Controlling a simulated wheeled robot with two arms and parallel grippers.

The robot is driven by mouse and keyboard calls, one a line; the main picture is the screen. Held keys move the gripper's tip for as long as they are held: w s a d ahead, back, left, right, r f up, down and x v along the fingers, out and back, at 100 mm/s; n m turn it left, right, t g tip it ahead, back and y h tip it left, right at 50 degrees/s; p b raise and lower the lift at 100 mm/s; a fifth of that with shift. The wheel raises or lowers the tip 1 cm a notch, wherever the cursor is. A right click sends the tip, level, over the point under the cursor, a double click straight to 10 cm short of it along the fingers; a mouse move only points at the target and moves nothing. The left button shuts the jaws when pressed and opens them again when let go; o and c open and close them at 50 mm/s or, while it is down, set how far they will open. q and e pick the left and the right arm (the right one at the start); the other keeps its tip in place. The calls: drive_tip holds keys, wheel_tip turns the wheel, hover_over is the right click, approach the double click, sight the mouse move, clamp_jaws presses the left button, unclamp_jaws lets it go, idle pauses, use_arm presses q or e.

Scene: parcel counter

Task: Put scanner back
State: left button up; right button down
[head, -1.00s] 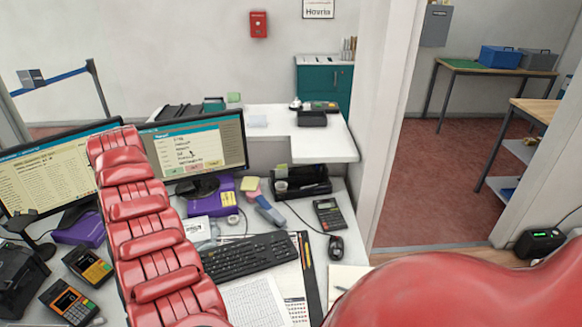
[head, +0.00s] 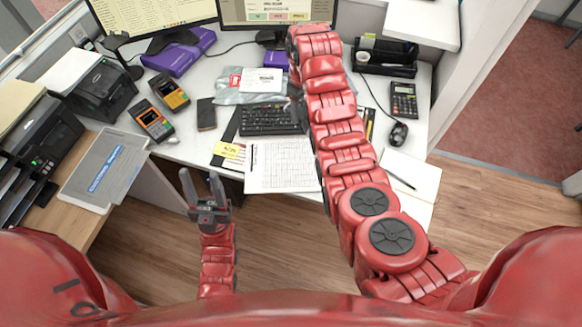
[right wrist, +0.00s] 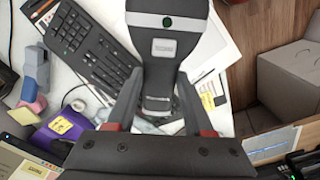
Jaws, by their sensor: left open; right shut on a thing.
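In the right wrist view, my right gripper (right wrist: 158,98) is shut on a dark grey hand scanner (right wrist: 166,48). The scanner has a green button and a pale label, and its narrower part lies between the two fingers. It is held over the desk. In the head view my right arm reaches forward across the desk toward the monitors; its gripper and the scanner are mostly hidden behind the arm. My left gripper (head: 207,199) is open and empty, low in front of the desk edge. A black stand (head: 119,41) stands at the back left; I cannot tell whether it is the scanner's holder.
A keyboard (head: 268,121), printed sheets (head: 280,168), two card terminals (head: 152,122), a black printer (head: 98,88), a calculator (head: 403,98) and a mouse (head: 398,134) crowd the desk. Monitors (head: 277,12) stand at the back. Wooden floor (head: 270,250) is open in front.

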drive_tip(key=s+a+f+n+p, duration=0.1)
drive_tip(key=s+a+f+n, duration=0.1)
drive_tip(key=s+a+f, duration=0.35)
drive_tip(key=s+a+f+n, duration=0.2)
drive_tip(key=s+a+f, duration=0.1)
drive_tip(key=s, duration=0.5)
drive_tip(key=s+a+f+n+p, duration=0.1)
drive_tip(key=s+a+f+n, duration=0.1)
drive_tip(key=s+a+f, duration=0.3)
drive_tip(key=w+d+b, duration=0.2)
drive_tip(key=w+d+f+b, duration=0.1)
drive_tip(key=w+d+b, duration=0.1)
drive_tip(key=w, duration=0.1)
drive_tip(key=w+d+b, duration=0.1)
drive_tip(key=w+d, duration=0.1)
drive_tip(key=shift+w+d+f+b, duration=0.25)
drive_tip(key=shift+w+d+b, duration=0.05)
drive_tip(key=shift+w+b, duration=0.1)
drive_tip(key=w+d, duration=0.2)
drive_tip(key=w, duration=0.1)
drive_tip(key=shift+r, duration=0.4)
drive_tip(key=shift+w+d+f, duration=0.1)
drive_tip(key=shift+w+d, duration=0.25)
drive_tip(key=shift+w, duration=0.2)
drive_tip(key=shift+w+d+p, duration=0.1)
drive_tip(key=shift+p, duration=0.25)
wheel_tip(320, 180, down, 3)
drive_tip(key=shift+f+p, duration=0.1)
drive_tip(key=shift+p, duration=0.65)
drive_tip(key=shift+f, duration=0.3)
